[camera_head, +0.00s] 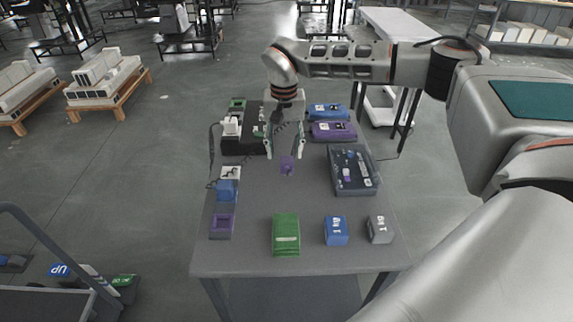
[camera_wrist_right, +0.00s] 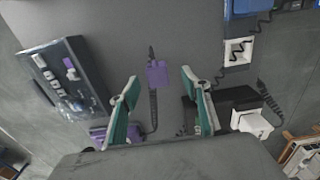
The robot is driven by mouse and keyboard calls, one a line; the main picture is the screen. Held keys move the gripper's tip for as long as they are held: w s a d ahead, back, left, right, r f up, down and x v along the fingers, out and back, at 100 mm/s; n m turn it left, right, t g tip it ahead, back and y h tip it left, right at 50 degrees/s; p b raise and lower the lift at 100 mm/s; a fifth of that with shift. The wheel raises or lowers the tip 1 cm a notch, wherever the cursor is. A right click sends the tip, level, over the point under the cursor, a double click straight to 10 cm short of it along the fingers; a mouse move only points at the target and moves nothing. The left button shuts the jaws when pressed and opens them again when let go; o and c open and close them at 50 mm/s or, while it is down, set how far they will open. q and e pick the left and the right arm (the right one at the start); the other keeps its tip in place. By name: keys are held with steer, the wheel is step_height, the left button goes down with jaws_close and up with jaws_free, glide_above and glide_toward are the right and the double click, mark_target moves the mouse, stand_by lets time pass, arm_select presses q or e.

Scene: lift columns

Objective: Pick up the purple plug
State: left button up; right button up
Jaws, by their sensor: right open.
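The purple plug (camera_head: 287,165) lies on the grey table (camera_head: 260,200), near its middle. In the right wrist view the purple plug (camera_wrist_right: 157,73) shows as a small square with a dark cord, ahead of the fingertips and between their lines. My right gripper (camera_head: 284,152) is open and empty above the table, pointing down, with its fingers close to the plug in the head view. Its two green-padded fingers also show in the right wrist view (camera_wrist_right: 160,80). How high they are above the plug is hard to tell. My left gripper is not in view.
A dark grey case (camera_head: 353,185) stands to the right. A purple box (camera_head: 333,131) and a blue box (camera_head: 328,112) sit behind it. A green block (camera_head: 286,240), a blue weight (camera_head: 336,230) and a grey weight (camera_head: 379,229) line the front. A blue item (camera_head: 227,190) is at left.

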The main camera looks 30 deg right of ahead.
mark_target(287, 159)
steer(key=f, duration=0.3)
steer(key=d+f, duration=0.1)
steer(key=shift+w+f, duration=0.25)
steer(key=shift+f, duration=0.6)
steer(key=c, duration=1.1)
